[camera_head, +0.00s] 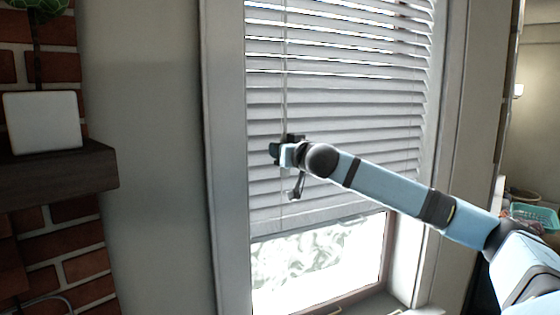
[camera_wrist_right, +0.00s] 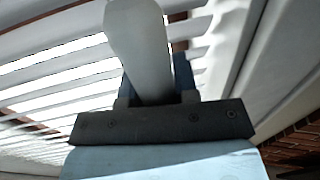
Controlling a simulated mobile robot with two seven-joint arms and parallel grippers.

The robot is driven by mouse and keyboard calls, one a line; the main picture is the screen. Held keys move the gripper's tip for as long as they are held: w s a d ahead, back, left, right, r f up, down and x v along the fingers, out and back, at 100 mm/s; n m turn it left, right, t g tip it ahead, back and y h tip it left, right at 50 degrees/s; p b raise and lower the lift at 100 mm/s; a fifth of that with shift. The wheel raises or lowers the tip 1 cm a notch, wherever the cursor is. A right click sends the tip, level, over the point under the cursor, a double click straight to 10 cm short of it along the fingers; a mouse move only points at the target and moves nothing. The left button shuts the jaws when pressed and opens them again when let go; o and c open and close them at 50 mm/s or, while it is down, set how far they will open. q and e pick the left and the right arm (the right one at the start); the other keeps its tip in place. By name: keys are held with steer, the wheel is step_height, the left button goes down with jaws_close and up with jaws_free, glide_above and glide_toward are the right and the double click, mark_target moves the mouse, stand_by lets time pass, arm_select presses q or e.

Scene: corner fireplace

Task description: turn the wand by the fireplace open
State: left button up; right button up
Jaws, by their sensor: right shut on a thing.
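The wand (camera_head: 284,85) is a thin pale rod hanging upright along the left side of the white window blind (camera_head: 345,130). My right gripper (camera_head: 280,151) is at the wand, partway down the blind, and is shut on it. In the right wrist view, a pale rod, the wand (camera_wrist_right: 138,40), stands large between the dark jaws of my right gripper (camera_wrist_right: 155,85); the fingertips are mostly hidden behind it. The blind's upper slats show bright gaps, while its lower slats look nearly closed. My left gripper is not in view.
A brick fireplace (camera_head: 83,271) with a dark mantel (camera_head: 60,178) stands at the left, bearing a white pot (camera_head: 42,120) with a plant. The window frame (camera_head: 226,150) borders the blind closely. A teal basket (camera_head: 535,216) lies far right.

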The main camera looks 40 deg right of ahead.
steer(key=m+g+h+b, duration=0.1)
steer(key=m+g+h, duration=0.3)
steer(key=d+m+g+h+b, duration=0.1)
steer(key=m+g+h+b, duration=0.1)
steer(key=m+g+h, duration=0.1)
steer(key=s+m+g+h+b, duration=0.1)
steer(key=m+g+h+b, duration=0.1)
steer(key=m+g+h, duration=0.2)
steer(key=shift+s+d+m+g+h, duration=0.15)
steer(key=shift+m+h, duration=0.1)
steer(key=shift+h, duration=0.45)
steer(key=shift+w+d+m+g+h, duration=0.15)
steer(key=shift+m+h, duration=0.1)
steer(key=shift+h, duration=0.45)
steer(key=shift+s, duration=0.1)
steer(key=o, duration=0.9)
